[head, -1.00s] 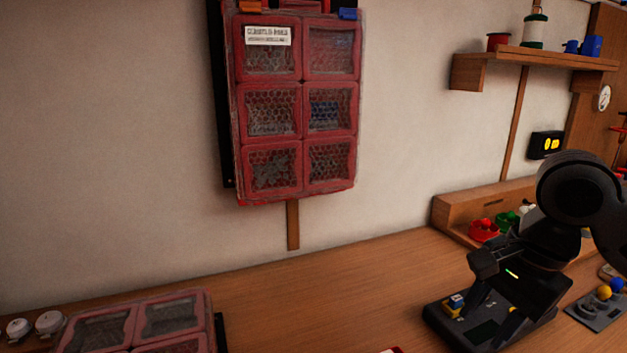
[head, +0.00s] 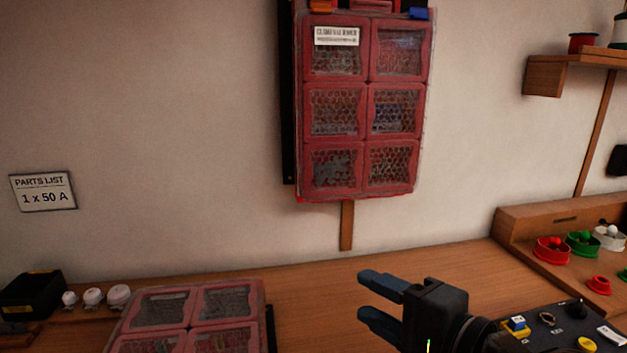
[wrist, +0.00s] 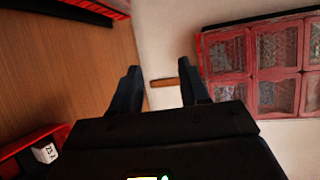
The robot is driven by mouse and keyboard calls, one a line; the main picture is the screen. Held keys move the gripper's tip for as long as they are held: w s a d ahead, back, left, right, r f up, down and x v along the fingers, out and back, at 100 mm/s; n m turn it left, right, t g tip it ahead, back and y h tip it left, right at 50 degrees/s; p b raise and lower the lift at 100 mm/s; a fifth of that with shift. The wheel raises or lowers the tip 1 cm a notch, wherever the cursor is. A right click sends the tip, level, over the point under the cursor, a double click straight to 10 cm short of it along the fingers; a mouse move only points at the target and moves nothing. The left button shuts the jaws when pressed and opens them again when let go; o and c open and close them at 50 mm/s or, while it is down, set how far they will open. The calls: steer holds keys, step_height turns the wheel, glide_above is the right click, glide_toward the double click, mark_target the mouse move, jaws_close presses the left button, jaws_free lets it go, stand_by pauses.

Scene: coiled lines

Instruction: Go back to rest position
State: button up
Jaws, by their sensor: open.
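My gripper (head: 368,301) is open and empty in the head view. It is held above the wooden bench, left of the black control panel, with its fingers pointing left. In the wrist view my gripper (wrist: 158,82) shows two spread dark fingers with nothing between them. Beyond them are the bench, the wall and the red wall-mounted case.
The red mesh-windowed case (head: 364,85) hangs on the wall. A similar red case (head: 193,317) lies on the bench (head: 420,259). The black panel (head: 566,330) with buttons is at right. White fuses (head: 93,296) and a black bin (head: 31,294) stand at left.

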steer(key=s+d+f+n+t+h, duration=0.1)
steer(key=s+d+f+h, duration=0.25)
steer(key=s+f, duration=0.5)
steer(key=s+d+f+t+h, duration=0.2)
steer(key=s+f+h, duration=0.3)
steer(key=s, duration=0.6)
steer(key=s+d+n, duration=0.2)
steer(key=s+n, duration=0.1)
steer(key=s, duration=0.3)
steer(key=s+d+r+n, duration=0.1)
steer(key=s+d+n, duration=0.2)
steer(key=s, duration=0.3)
steer(key=s+d+r+n+h, duration=0.1)
steer(key=s+d+n, duration=0.1)
steer(key=s+n, duration=0.2)
steer(key=shift+s+d+n+g, duration=0.4)
steer(key=shift+s, duration=0.55)
steer(key=shift+c, duration=0.4)
